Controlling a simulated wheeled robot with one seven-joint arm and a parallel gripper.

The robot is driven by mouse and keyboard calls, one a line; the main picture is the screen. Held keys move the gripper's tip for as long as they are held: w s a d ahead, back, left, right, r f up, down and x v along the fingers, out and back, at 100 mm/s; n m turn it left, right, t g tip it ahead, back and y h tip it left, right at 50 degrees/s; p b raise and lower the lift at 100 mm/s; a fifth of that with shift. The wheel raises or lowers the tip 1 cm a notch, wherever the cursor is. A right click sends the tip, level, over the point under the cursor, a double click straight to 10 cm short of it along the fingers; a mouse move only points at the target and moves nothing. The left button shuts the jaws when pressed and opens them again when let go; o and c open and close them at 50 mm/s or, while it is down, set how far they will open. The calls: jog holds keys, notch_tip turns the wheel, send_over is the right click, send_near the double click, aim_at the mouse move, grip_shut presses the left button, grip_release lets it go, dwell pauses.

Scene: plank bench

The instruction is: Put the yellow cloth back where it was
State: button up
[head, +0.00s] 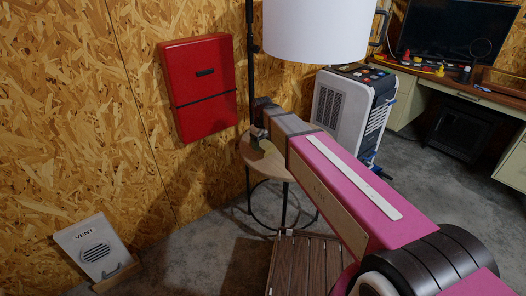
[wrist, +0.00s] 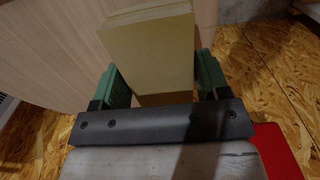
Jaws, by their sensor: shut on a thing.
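The yellow cloth (wrist: 150,48) is a thick folded block, dull yellow, between the green fingers of my gripper (wrist: 159,68) in the wrist view. My gripper is shut on it. In the head view my gripper (head: 259,135) is over the small round wooden table (head: 262,168), and a bit of the cloth (head: 265,145) shows there. The pale wood tabletop (wrist: 50,55) fills much of the wrist view behind the cloth. I cannot tell whether the cloth touches the tabletop. My arm hides the right part of the table.
A lamp with a white shade (head: 315,30) stands behind the table. A red wall box (head: 199,85) hangs to the left. A white machine (head: 345,105) stands to the right. A slatted wooden piece (head: 300,265) is in front. A vent panel (head: 93,248) leans at the wall.

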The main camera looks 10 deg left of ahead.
aim_at(263, 141)
jog(key=shift+w+d+f, duration=0.1)
jog(key=shift+w+f, duration=0.2)
jog(key=shift+w, duration=0.1)
jog(key=shift+f, duration=1.9)
jog(key=shift+f, duration=0.15)
jog(key=o, duration=0.9)
notch_tip(263, 141, up, 12)
jog(key=shift+r, duration=0.2)
